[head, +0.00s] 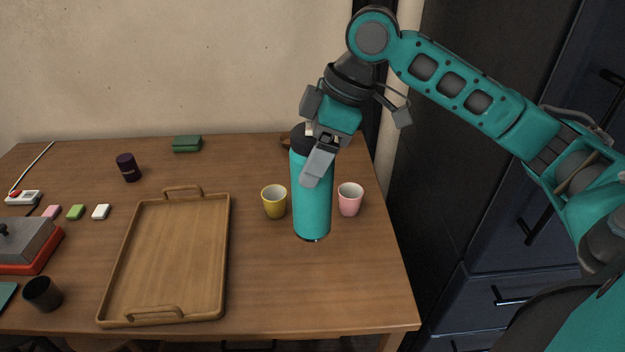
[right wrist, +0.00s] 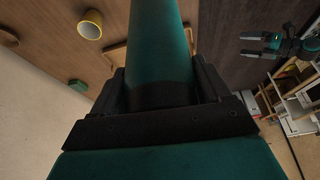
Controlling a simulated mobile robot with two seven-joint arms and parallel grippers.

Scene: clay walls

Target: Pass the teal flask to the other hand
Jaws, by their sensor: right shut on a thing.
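The teal flask (head: 312,205) with a black cap is upright in the head view and appears to be held above the right part of the table. My right gripper (head: 314,152) is shut around its upper part, just below the cap. In the right wrist view the teal body (right wrist: 158,40) runs away from between the fingers and out of the top edge. My left gripper (right wrist: 256,45) shows small at the upper right of the right wrist view, apart from the flask, with its fingers spread and empty. The left arm is not in the head view.
A yellow cup (head: 274,202) and a pink cup (head: 350,199) stand on either side behind the flask. A wooden tray (head: 222,270) lies to the left on the table (head: 350,290). A black cup (head: 43,294) stands at the front left. The table's front right is clear.

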